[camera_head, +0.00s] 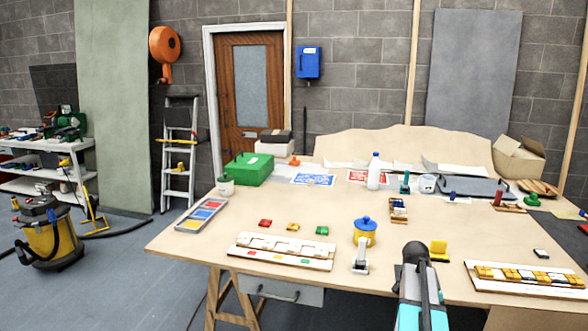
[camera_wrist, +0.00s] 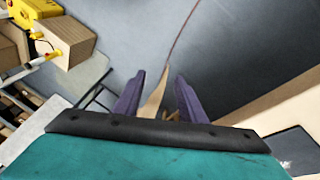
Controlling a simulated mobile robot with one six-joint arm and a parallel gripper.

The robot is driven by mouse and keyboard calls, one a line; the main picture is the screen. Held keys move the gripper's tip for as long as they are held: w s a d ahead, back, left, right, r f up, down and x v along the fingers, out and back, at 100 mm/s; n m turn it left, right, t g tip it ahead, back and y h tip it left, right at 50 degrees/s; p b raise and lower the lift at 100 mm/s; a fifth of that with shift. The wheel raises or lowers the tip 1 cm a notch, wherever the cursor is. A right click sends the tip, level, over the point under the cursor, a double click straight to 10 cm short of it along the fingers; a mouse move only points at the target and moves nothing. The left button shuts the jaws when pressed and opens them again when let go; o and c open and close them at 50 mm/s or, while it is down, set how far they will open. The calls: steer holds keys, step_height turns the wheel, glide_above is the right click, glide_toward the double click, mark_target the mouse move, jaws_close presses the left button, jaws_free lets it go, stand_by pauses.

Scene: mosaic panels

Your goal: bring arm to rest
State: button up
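My arm (camera_head: 422,295), teal with a black joint, rises at the bottom of the head view in front of the wooden workbench (camera_head: 215,245). The head view does not clearly show my gripper's fingers. In the wrist view my gripper (camera_wrist: 157,92) shows two purple fingers apart, with nothing held between them. A pale wooden strip shows behind the fingers, with grey floor (camera_wrist: 140,40) beyond.
On the bench are a white panel with slots (camera_head: 285,262), a tiled panel (camera_head: 525,291), a yellow pot with blue lid (camera_head: 365,238), a yellow block (camera_head: 439,250) and coloured tiles (camera_head: 293,227). A green box (camera_head: 248,169) stands at the back left. Floor at left is partly clear.

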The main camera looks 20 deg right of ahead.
steer(key=a+f+n+g, duration=0.2)
steer(key=a+f+n, duration=0.4)
steer(key=a+f, duration=1.6)
steer(key=s+a+f+n+y, duration=0.1)
steer(key=s+a+f+n, duration=0.5)
steer(key=s+a, duration=0.3)
steer(key=s+a+f+n+y, duration=0.1)
steer(key=s+a+f+n, duration=0.6)
steer(key=a, duration=0.6)
steer(key=shift+s+f, duration=0.2)
steer(key=shift+s, duration=0.9)
